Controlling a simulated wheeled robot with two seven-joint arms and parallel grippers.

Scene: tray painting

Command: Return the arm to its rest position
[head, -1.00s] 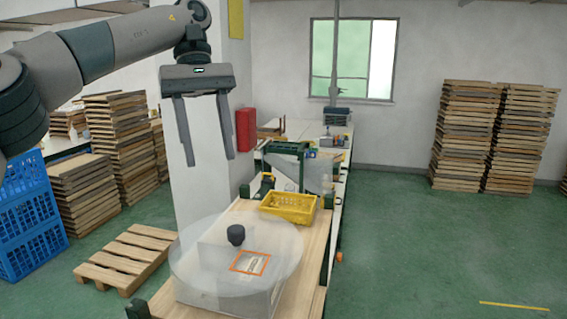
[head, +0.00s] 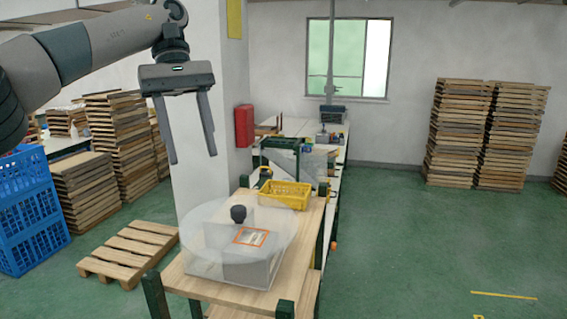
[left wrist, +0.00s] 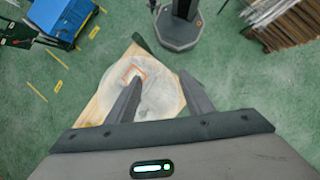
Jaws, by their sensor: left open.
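My left arm comes in from the upper left of the head view. Its left gripper (head: 191,158) hangs with the fingers pointing down, apart and empty, in front of the white pillar. It is above and to the left of the wooden workbench (head: 190,287). On the bench is a clear round disc (head: 202,222) with a black knob (head: 238,214) and an orange-framed tray (head: 251,237) under or beside it. In the left wrist view the open gripper (left wrist: 160,95) is seen from above, with the disc below the fingers. My right gripper is not in view.
A yellow crate (head: 285,195) stands at the bench's far end. Blue crates (head: 30,215) and a pallet (head: 128,252) are on the floor at left. Stacks of wooden boards (head: 460,133) stand at the back right. The green floor at right is clear.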

